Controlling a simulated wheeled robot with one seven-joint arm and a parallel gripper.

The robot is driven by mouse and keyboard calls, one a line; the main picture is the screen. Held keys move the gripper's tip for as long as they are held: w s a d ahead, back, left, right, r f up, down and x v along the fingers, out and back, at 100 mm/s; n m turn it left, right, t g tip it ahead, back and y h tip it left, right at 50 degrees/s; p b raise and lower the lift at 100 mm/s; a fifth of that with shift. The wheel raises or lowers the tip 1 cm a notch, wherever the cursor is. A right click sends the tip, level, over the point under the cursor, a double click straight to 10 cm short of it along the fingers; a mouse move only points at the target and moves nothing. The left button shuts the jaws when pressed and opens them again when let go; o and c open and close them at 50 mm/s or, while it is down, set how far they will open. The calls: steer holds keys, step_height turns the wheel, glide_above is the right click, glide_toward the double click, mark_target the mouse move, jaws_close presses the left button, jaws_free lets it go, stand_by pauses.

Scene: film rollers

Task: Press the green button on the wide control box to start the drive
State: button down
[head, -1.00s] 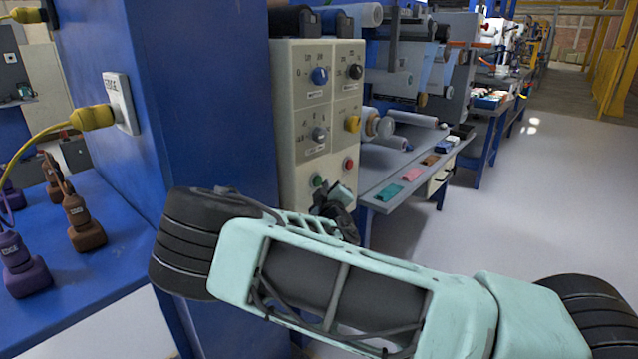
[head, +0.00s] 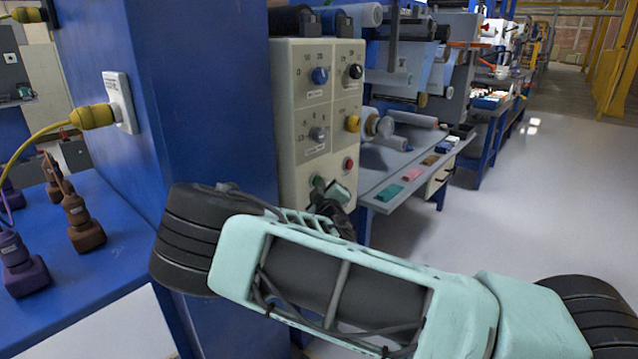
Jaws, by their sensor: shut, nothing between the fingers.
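The wide control box (head: 287,140) is a beige upright panel fixed beside the blue column. It carries blue, black, grey and yellow knobs, with a red button (head: 348,164) low on its right side. The green button (head: 318,182) is low on its left side and partly hidden by my gripper. My gripper (head: 322,190) is shut and at the lower part of the box, with its tip at or very near the green button. I cannot tell whether it touches or presses the button. My pale green arm hides the box's bottom.
A blue column (head: 190,100) stands left of the box. A grey bench (head: 405,172) with small colored blocks and rollers lies to the right. A blue table (head: 90,265) with purple and brown connectors is at left. The floor (head: 540,200) at right is clear.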

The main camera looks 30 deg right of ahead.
steer(key=shift+w, duration=0.2)
stand_by(0.4)
steer(key=shift+s, duration=0.1)
steer(key=shift+s+d, duration=0.25)
steer(key=shift+s, duration=0.5)
steer(key=s, duration=0.1)
steer(key=s+d, duration=0.1)
steer(key=s, duration=0.1)
steer(key=s+p, duration=0.1)
steer(key=shift+s+d, duration=0.35)
stand_by(0.6)
